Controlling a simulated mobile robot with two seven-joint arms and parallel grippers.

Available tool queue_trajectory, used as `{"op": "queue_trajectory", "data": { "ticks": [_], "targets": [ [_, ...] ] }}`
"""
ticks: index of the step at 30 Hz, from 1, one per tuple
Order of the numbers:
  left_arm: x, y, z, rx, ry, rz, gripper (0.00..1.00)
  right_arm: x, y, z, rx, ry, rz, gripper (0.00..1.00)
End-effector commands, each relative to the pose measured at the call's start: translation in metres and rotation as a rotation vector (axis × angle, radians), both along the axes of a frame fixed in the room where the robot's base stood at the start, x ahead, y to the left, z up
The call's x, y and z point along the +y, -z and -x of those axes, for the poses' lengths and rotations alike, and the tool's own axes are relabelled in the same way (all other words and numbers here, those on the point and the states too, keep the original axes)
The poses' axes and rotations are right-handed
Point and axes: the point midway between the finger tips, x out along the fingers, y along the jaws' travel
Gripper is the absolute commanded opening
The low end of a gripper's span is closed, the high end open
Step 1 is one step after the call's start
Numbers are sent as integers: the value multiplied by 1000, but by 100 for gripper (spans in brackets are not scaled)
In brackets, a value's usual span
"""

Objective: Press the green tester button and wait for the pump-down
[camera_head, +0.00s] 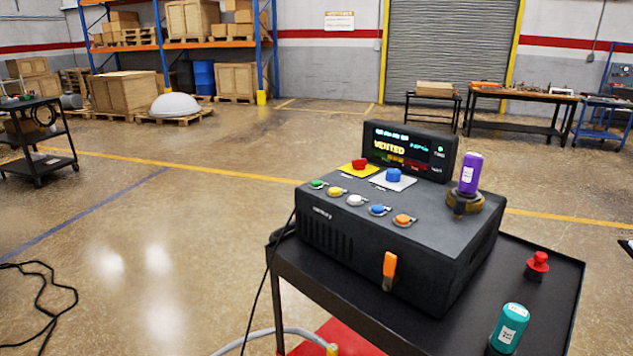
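A dark tester box (390,230) stands on a black cart (470,330). Its display (410,150) is lit and shows yellow text that reads like "VENTED", with a small green light at its right. The green button (317,184) is at the left end of a row of small buttons on the top, beside yellow, white, blue and orange ones. A red button (359,164) on a yellow plate and a larger blue button (393,175) sit behind the row. A purple-capped cylinder (470,172) stands upright in a brass-coloured fitting (465,202) at the box's right. Neither gripper shows.
A teal cylinder (509,328) and a red knob-like piece (537,266) stand on the cart right of the box. An orange lever (389,268) is on the box's front. Cables lie on the floor at left. Open floor spreads left of the cart.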

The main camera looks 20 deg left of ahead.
Motion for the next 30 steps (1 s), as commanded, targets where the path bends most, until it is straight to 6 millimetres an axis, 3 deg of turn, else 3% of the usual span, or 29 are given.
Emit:
{"op": "queue_trajectory", "data": {
  "ticks": [2,15,30],
  "targets": [
    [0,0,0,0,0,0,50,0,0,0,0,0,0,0],
    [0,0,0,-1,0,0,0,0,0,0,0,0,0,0],
    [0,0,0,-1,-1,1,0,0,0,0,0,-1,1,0]
  ]
}}
